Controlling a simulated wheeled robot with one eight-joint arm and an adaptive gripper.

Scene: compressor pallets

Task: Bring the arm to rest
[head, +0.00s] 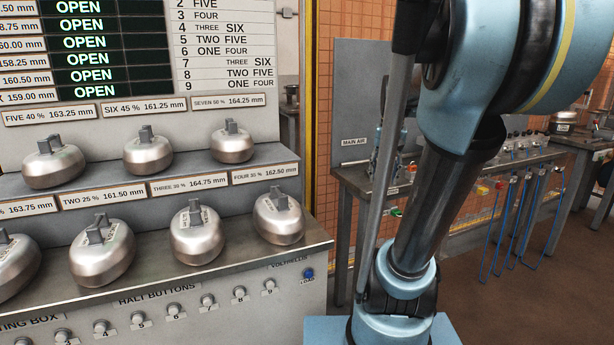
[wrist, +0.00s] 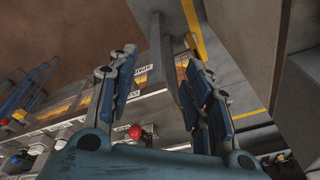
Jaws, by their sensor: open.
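My arm (head: 430,200) stands raised on the right side of the head view, its upper links leaving the top of the frame. My gripper (wrist: 160,90) shows in the wrist view with its two blue fingers spread apart. Nothing is between the fingers. The gripper itself is not visible in the head view. The wrist view is tilted, with the floor and benches seen past the fingers.
A grey stand with several metal compressors (head: 196,235) on two shelves is at left, with halt buttons (head: 207,300) along its front. A workbench (head: 350,182) with a "MAIN AIR" panel (head: 352,120) stands behind my arm. Blue hoses (head: 510,225) hang at right. Brown floor is open at lower right.

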